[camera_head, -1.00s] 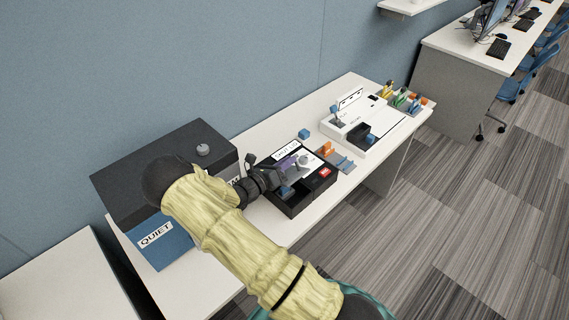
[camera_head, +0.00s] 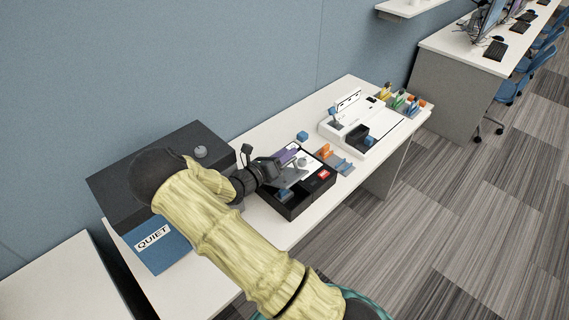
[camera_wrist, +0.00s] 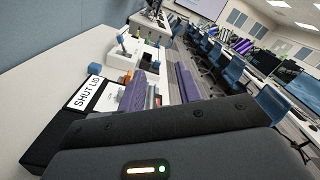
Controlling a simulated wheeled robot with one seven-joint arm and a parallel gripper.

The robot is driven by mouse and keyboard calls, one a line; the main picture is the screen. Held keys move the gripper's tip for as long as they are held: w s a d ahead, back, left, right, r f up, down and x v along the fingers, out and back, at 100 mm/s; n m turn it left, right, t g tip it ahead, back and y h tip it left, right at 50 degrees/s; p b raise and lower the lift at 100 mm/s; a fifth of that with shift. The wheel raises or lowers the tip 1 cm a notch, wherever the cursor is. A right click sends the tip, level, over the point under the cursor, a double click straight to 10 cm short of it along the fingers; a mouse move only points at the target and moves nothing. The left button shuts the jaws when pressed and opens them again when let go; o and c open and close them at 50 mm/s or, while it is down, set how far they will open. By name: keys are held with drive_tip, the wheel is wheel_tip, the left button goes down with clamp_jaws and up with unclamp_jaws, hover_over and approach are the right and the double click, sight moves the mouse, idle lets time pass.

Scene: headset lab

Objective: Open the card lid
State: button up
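The black card box (camera_head: 315,190) stands on the white table. It has open compartments, with a blue piece (camera_head: 284,195) in the front one and a red label on its right side. A grey tilted plate (camera_head: 292,175), perhaps the card lid, shows over the box, partly hidden by my gripper (camera_head: 288,163). In the wrist view a white SHUT LID label (camera_wrist: 88,94) lies on the box's black back part, left of my fingers. My gripper (camera_wrist: 160,82) has two purple fingers, standing apart with no held object visible between them. Contact with the lid cannot be told.
Pen holders (camera_head: 405,102) stand at the far right end.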

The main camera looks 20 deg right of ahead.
wheel_tip(320, 180, up, 6)
drive_tip(key=shift+f+b, duration=0.25)
drive_tip(key=shift+b, duration=0.15)
